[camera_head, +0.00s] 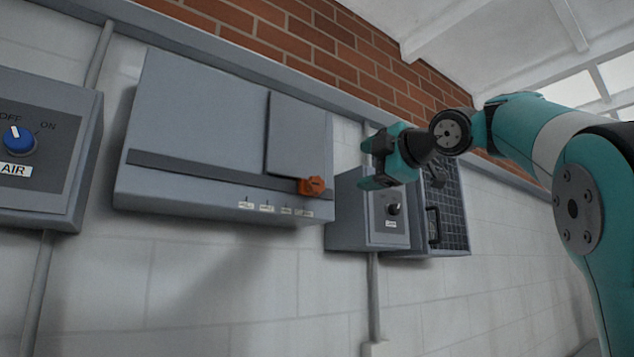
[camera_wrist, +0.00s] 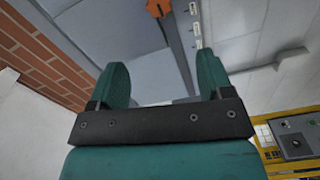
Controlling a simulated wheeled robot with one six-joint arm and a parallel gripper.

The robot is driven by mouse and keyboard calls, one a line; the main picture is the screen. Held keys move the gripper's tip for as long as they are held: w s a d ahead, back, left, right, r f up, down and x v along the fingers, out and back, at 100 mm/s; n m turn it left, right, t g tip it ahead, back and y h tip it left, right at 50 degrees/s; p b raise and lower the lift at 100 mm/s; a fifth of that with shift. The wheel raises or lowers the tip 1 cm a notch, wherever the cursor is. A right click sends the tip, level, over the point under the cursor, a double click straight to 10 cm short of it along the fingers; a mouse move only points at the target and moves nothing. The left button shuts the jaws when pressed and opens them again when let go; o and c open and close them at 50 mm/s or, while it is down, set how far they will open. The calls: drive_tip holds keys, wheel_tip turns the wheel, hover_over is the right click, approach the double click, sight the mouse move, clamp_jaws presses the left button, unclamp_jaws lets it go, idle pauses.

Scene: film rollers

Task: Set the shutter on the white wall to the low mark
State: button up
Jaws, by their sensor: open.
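The shutter (camera_head: 296,137) is a grey plate on the front of a large grey box (camera_head: 190,120) on the white wall. Its orange knob (camera_head: 312,186) sits at the plate's lower right, on a dark horizontal rail (camera_head: 215,177). Small white mark labels (camera_head: 266,209) run along the box below the rail; their words are too small to read, and the knob is toward their right end. My gripper (camera_head: 368,160) is open and empty, right of the box and apart from the knob. In the wrist view the orange knob (camera_wrist: 158,8) shows at the top, beyond the open fingers (camera_wrist: 160,82).
A box with a blue AIR dial (camera_head: 18,140) hangs at the left. A smaller grey box with a black knob (camera_head: 393,209) and a dark grid panel (camera_head: 447,210) are below and right of my gripper. Conduits run up the wall. The wall below the boxes is clear.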

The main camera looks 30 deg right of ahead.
sight(318, 184)
drive_tip(key=w+p, duration=0.2)
drive_tip(key=w, duration=0.3)
drive_tip(key=w+p, duration=0.2)
drive_tip(key=w, duration=0.3)
drive_tip(key=w+p, duration=0.3)
drive_tip(key=w, duration=0.3)
drive_tip(key=shift+a+r, duration=0.2)
drive_tip(key=shift+a, duration=0.05)
drive_tip(key=shift+w+f, duration=0.15)
drive_tip(key=shift+w, duration=0.5)
